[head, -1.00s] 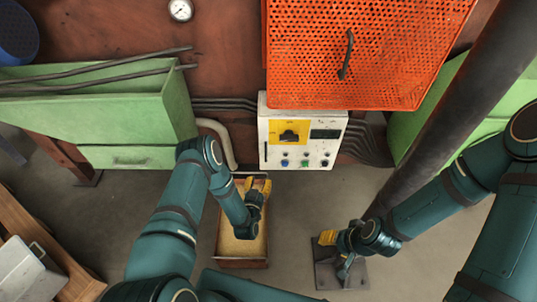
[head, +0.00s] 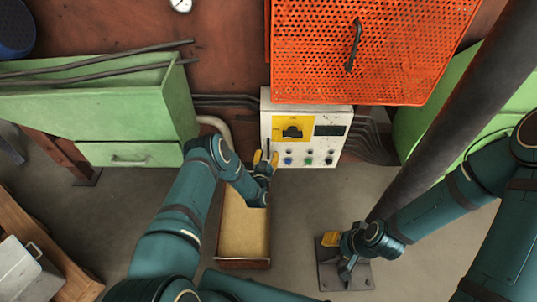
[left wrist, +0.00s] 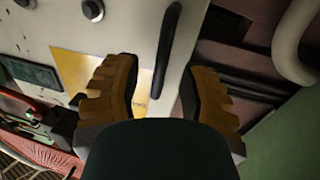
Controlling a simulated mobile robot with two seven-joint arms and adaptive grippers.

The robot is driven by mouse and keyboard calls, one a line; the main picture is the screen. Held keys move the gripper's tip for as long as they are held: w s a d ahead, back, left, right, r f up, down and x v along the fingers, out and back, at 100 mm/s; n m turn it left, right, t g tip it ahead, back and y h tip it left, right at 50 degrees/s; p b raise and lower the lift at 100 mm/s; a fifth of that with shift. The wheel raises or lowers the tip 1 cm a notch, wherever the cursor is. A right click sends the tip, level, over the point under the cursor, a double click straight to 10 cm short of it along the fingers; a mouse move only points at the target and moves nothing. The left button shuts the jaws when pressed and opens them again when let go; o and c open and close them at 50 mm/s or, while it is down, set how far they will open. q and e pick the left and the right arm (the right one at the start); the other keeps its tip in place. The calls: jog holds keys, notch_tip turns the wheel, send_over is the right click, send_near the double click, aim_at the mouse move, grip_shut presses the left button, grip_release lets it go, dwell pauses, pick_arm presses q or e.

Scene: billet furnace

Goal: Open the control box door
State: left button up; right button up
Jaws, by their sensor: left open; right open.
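The white control box (head: 300,112) hangs on the wall in the head view, its door showing a yellow panel, a black switch, a dark display and small buttons. A dark vertical handle (head: 268,146) sits near the door's left edge. My left gripper (head: 265,157) is open at the handle's lower end. In the left wrist view the handle (left wrist: 167,52) reaches down between the two yellow fingers of my left gripper (left wrist: 160,92), which are apart. The door looks closed. My right gripper (head: 331,242) is open, low and well away from the box.
An orange perforated panel (head: 370,50) overhangs the box from above. A sand-filled tray (head: 244,225) lies on the floor below my left gripper. A dark slanted pillar (head: 455,115) with a floor plate stands right of the box. Green cabinets flank both sides.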

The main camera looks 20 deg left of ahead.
pick_arm(q)
jog(key=shift+w, duration=0.9)
grip_shut()
jog(key=shift+s, duration=0.15)
